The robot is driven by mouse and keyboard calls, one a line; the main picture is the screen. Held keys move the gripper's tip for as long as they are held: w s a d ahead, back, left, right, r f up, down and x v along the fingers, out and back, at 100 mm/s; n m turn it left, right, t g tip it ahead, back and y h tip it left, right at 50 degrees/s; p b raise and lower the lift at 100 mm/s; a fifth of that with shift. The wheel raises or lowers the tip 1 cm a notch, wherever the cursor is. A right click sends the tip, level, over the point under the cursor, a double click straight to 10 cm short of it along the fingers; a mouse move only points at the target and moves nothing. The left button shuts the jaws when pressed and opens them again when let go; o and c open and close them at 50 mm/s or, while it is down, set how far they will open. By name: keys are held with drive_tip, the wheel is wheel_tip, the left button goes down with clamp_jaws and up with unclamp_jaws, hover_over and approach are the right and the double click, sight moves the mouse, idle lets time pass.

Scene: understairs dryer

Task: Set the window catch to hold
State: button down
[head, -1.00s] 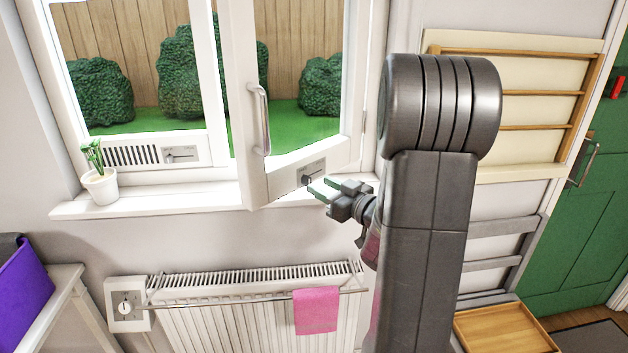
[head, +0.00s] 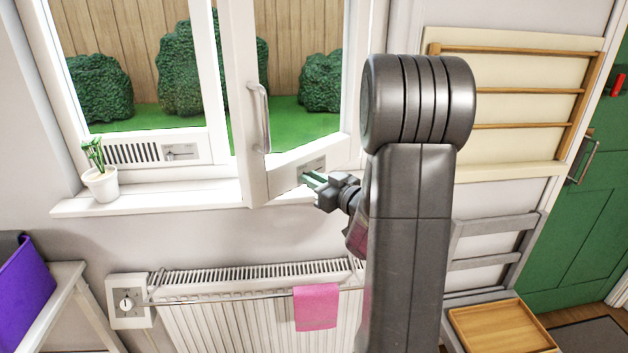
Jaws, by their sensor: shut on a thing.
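The window sash (head: 240,100) stands swung open into the room, with a long upright silver handle (head: 260,118) on its stile. The window catch (head: 312,165) is a small grey plate on the sash's bottom rail; its lower part and its lever are hidden behind my fingertips. My gripper (head: 314,181), with green-tipped fingers, is at the catch and shut on its small lever. The lever's exact setting cannot be made out. A second grey plate with a slider (head: 182,152) is on the fixed frame at the left, beside a vent.
A potted plant (head: 101,182) stands on the windowsill (head: 160,200). Below is a radiator (head: 240,320) with a rail carrying a pink cloth (head: 316,307). A wooden drying rack (head: 520,90) is on the wall at the right, with a wooden tray (head: 505,335) below.

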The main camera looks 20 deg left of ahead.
sight(321, 166)
drive_tip(key=w, duration=0.2)
drive_tip(key=w+d, duration=0.1)
drive_tip(key=w, duration=0.1)
drive_tip(key=w+d, duration=0.1)
drive_tip(key=w, duration=0.1)
drive_tip(key=shift+d, duration=0.15)
drive_tip(key=shift+r, duration=0.1)
drive_tip(key=c, duration=1.3)
unclamp_jaws()
drive_tip(key=b+v, duration=0.2)
drive_tip(key=v, duration=1.1)
drive_tip(key=shift+s+d, duration=0.2)
drive_tip(key=shift+d, duration=0.2)
